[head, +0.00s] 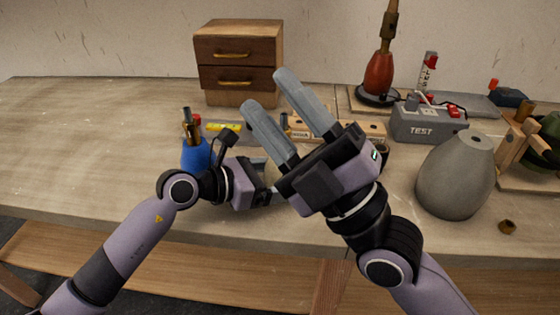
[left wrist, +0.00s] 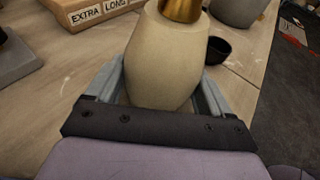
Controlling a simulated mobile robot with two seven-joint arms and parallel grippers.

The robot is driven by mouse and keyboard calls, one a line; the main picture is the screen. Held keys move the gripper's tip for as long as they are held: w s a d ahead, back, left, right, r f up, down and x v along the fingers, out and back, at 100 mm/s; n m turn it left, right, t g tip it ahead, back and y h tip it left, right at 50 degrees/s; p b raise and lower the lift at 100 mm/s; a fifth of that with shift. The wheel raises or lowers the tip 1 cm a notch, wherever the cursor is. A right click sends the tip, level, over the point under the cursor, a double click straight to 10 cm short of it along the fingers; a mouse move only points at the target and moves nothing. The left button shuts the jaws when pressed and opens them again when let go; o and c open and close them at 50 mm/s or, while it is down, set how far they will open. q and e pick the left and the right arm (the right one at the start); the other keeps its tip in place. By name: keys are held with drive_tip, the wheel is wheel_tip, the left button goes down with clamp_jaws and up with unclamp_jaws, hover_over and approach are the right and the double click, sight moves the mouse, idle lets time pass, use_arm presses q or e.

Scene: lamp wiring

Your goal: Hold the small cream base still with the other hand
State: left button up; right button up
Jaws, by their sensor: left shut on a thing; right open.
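The small cream base (left wrist: 160,60) stands upright in the left wrist view, with a brass piece (left wrist: 182,9) on its top. My left gripper (left wrist: 163,82) is shut on it, one finger on each side. In the head view only a sliver of the cream base (head: 272,173) shows, mostly hidden behind my right gripper. My right gripper (head: 267,92) is open and empty, its two grey fingers pointing up and left, in front of the base from the head camera.
A wooden drawer box (head: 238,60) is at the back. The table's left side is clear.

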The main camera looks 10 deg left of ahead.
drive_tip(key=w+a+f+n+g+h, duration=0.3)
drive_tip(key=a+f+n+g, duration=0.1)
drive_tip(key=a+n+g, duration=0.35)
drive_tip(key=n+h, duration=0.7)
drive_tip(key=h, duration=1)
approach(285, 127)
drive_tip(key=f, duration=0.1)
drive_tip(key=shift+w+x, duration=0.2)
drive_tip(key=shift+x, duration=5)
drive_tip(key=shift+a+r, duration=0.1)
drive_tip(key=shift+r, duration=0.05)
